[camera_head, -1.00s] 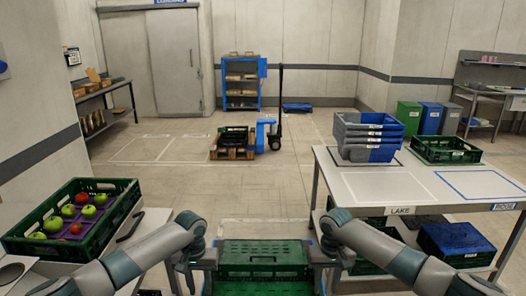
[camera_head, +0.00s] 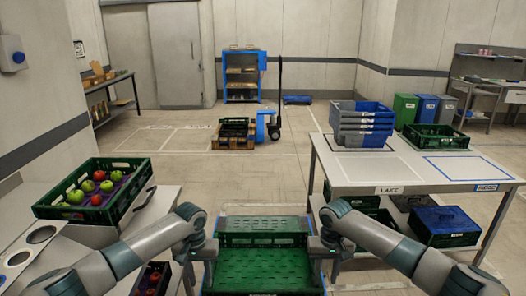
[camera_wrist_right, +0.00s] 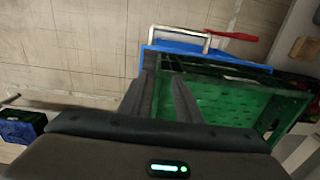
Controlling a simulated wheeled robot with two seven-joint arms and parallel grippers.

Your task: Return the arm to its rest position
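A green crate (camera_head: 264,240) stands in front of me at the bottom middle of the head view, and it looks empty. My left gripper (camera_head: 209,252) is at its left side, and my right gripper (camera_head: 319,246) is at its right side. The right wrist view shows the crate's perforated green wall (camera_wrist_right: 225,102) beside and behind the two dark fingers of my right gripper (camera_wrist_right: 166,88). The left fingertips are too small to read.
A white table (camera_head: 377,171) at right holds stacked grey-blue crates (camera_head: 361,125) and a green crate (camera_head: 436,137). At left, a green crate with apples (camera_head: 128,206) stands on a bench. The middle floor (camera_head: 232,180) is clear.

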